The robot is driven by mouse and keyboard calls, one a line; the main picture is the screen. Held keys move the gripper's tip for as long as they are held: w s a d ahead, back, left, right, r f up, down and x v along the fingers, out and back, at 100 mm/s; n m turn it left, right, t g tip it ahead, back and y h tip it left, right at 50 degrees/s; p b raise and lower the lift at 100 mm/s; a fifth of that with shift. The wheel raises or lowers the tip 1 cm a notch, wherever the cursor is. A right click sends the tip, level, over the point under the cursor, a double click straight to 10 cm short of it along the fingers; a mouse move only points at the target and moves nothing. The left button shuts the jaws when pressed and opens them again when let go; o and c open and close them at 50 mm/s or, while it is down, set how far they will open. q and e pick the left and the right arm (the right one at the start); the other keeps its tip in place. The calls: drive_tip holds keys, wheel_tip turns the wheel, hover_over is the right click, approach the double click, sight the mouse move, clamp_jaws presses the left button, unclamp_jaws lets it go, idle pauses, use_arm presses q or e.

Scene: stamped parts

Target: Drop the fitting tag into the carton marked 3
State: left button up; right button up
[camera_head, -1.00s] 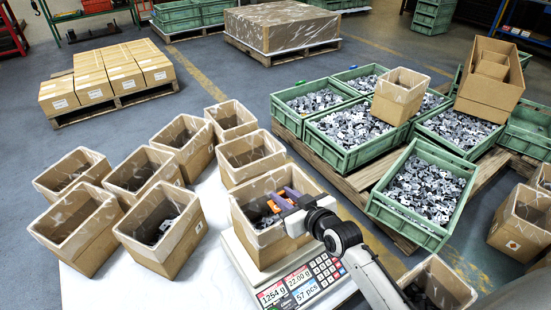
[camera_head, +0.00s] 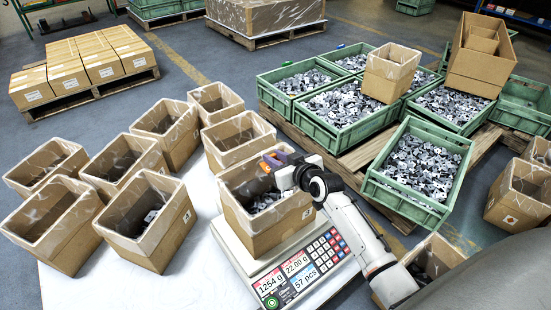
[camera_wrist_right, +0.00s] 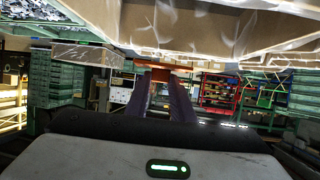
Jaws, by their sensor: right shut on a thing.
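My right gripper (camera_head: 273,161), with purple fingers, is shut on a small orange tag (camera_head: 265,167). It holds the tag over the carton on the scale (camera_head: 262,232), near the rim's height. In the right wrist view the orange tag (camera_wrist_right: 160,65) shows between the fingertips (camera_wrist_right: 160,80). The carton on the scale has grey metal parts inside. A carton (camera_head: 150,250) at the front left has a small mark on its right side and some grey parts inside; I cannot read the mark surely. My left gripper is not in view.
The scale (camera_head: 322,250) reads 1254 g, 22.00 g and 57 pcs. Several open cartons stand close together on the white table (camera_head: 95,285). Green crates (camera_head: 420,180) of metal parts sit on a pallet at right. More cartons (camera_head: 520,195) stand at far right.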

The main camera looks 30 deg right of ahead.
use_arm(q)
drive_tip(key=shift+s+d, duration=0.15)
use_arm(e)
drive_tip(key=shift+f, duration=0.15)
drive_tip(key=o, duration=1.1)
use_arm(q)
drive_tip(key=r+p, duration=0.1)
drive_tip(key=p, duration=0.2)
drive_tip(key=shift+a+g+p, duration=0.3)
use_arm(e)
drive_tip(key=v, duration=1)
drive_tip(key=shift+s, duration=0.1)
